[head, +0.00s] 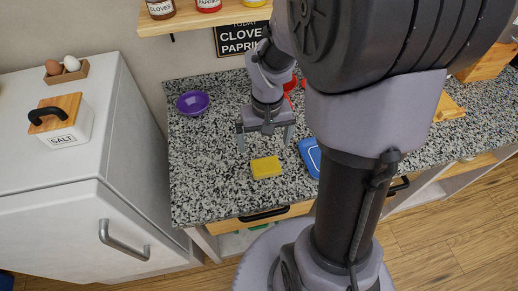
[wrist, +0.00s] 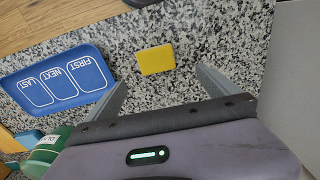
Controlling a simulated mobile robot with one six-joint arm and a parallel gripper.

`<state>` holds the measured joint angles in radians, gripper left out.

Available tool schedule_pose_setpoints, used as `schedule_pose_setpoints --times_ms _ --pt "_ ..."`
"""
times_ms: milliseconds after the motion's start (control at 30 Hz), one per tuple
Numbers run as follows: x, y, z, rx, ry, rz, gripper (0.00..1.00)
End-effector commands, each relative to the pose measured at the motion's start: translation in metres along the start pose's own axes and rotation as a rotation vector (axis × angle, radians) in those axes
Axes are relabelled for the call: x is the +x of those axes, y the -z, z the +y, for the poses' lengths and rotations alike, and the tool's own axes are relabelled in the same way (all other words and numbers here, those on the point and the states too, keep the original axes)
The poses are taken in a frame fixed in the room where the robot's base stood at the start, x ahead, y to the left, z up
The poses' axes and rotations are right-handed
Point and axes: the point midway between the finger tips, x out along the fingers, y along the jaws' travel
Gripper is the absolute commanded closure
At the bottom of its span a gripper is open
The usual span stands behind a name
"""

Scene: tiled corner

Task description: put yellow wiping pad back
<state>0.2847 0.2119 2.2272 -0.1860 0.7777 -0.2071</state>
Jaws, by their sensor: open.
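The yellow wiping pad (head: 266,167) lies flat on the speckled granite counter near its front edge. It also shows in the wrist view (wrist: 156,59), beyond the fingertips and roughly midway between them. My gripper (head: 265,138) is open and empty above the counter, just behind the pad in the head view. Its two fingers also show in the wrist view (wrist: 160,84), apart, with bare counter between them. The pad is not touched by either finger.
A blue tray (wrist: 62,82) marked FIRST, NEXT and LAST lies beside the pad. A green container (wrist: 48,148) stands close to my gripper. A purple bowl (head: 193,103) sits at the back left. A white fridge (head: 60,190) borders the counter's left side. Counter (head: 205,180) left of the pad is clear.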

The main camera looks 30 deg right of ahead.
Motion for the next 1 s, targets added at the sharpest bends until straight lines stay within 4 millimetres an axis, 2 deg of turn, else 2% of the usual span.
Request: schedule_pose_setpoints --times_ms 33,67,100,200,300,400,500,767,867,1000 --pt "-0.026 -0.005 -0.012 0.006 0.014 0.051 0.0" --pt "-0.043 -0.011 -0.021 0.015 0.028 0.085 0.0" --pt "-0.066 -0.023 -0.035 0.027 0.053 0.134 0.0" --pt "-0.117 -0.061 -0.065 0.055 0.136 0.249 0.0" --pt "-0.147 -0.101 -0.085 0.074 0.226 0.333 0.0" --pt "-0.161 -0.127 -0.096 0.084 0.293 0.38 0.0" --pt "-0.165 -0.137 -0.099 0.088 0.321 0.396 0.0" --pt "-0.163 -0.138 -0.1 0.089 0.323 0.397 0.0" --pt "-0.139 -0.138 -0.099 0.089 0.322 0.397 0.0" --pt "-0.082 -0.14 -0.099 0.089 0.322 0.397 0.0"
